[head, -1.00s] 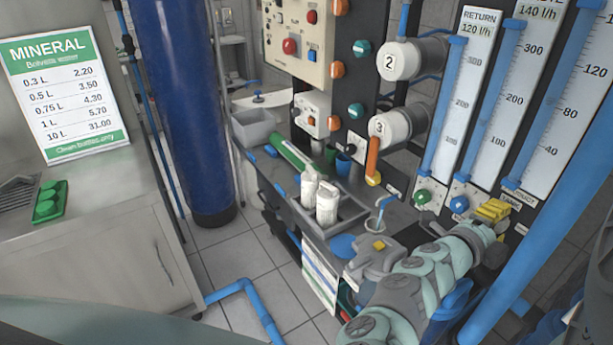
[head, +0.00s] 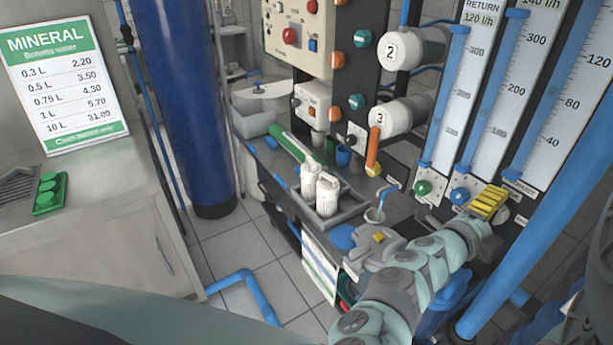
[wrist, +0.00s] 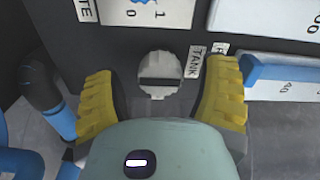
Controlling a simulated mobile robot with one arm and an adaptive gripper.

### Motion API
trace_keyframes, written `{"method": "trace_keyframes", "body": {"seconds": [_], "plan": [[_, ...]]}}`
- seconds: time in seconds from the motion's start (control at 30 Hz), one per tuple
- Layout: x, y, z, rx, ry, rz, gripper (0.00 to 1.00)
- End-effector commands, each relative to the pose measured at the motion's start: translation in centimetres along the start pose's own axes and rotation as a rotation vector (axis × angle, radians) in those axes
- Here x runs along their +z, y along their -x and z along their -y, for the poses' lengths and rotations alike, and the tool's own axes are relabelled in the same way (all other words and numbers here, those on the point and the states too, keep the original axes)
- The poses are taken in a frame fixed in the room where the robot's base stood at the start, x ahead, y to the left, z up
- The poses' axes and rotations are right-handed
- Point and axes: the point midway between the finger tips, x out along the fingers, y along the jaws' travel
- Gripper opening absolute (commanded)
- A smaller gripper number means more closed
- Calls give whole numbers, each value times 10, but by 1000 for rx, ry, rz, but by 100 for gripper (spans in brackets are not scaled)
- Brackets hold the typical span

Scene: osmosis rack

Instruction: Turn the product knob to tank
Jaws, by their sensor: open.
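The product knob (wrist: 160,76) shows in the wrist view as a light grey round knob with a dark bar lying level across it. A "TANK" label (wrist: 195,63) is on the panel just right of it. My gripper (wrist: 162,70) is open, with one yellow finger on each side of the knob and visible gaps between. I cannot tell how deep the fingers reach. In the head view my gripper (head: 488,203) is at the panel foot below the flow meters, and it hides the knob.
A blue pipe (wrist: 45,95) stands left of the fingers in the wrist view. A blue-and-white flow meter (wrist: 285,75) is close on the right. In the head view, a green knob (head: 424,188) and blue knob (head: 459,196) sit left of my gripper. White bottles (head: 327,192) stand in a tray.

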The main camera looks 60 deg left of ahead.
Motion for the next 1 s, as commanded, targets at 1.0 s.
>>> {"method": "trace_keyframes", "body": {"seconds": [1.0], "plan": [[1, 108, 0, -1, 0, 6, 72]]}}
